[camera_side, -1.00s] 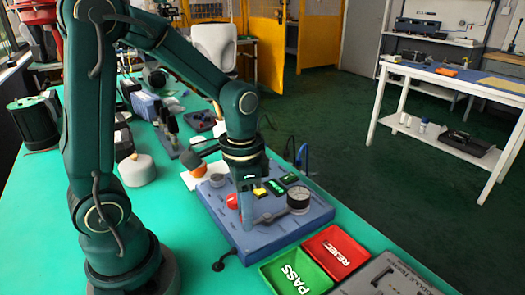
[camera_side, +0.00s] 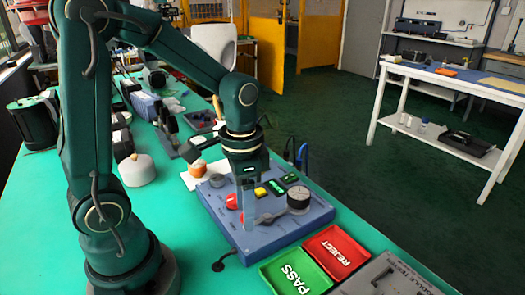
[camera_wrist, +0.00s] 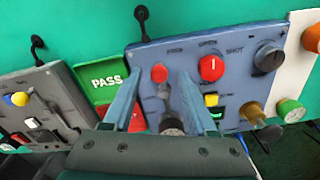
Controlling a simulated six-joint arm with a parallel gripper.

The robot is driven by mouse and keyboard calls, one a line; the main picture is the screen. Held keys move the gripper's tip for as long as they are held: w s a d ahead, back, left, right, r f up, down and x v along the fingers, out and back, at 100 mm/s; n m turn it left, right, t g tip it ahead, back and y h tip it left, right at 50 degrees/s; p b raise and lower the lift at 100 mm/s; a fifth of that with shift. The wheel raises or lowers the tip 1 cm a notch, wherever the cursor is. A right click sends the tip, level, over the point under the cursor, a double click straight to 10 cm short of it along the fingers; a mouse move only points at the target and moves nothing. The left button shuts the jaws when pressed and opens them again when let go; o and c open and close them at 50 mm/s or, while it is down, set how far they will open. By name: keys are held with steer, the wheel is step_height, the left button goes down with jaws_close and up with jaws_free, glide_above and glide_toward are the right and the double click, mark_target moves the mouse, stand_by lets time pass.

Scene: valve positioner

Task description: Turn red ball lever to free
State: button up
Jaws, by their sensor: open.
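The valve positioner panel (camera_side: 215,212) is a blue box on the green bench, also in the wrist view (camera_wrist: 140,52). Its lever (camera_wrist: 165,98) is a grey arm running from beside the round gauge (camera_side: 299,196) to a red ball (camera_wrist: 159,73). My gripper (camera_wrist: 159,82) is open, pointing down at the panel, one finger either side of the ball and upper lever. In the side view my gripper (camera_side: 248,222) partly hides the ball. I cannot tell whether either finger touches it. Small labels stand above the ball and knob; they are hard to read.
A red knob (camera_wrist: 211,68) with a white mark sits right of the ball in the wrist view, close to one finger. A yellow button (camera_wrist: 211,100) is below it. Green PASS (camera_side: 294,275) and red REJECT (camera_side: 336,252) trays stand beside the panel.

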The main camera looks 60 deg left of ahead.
steer(key=shift+r, duration=2)
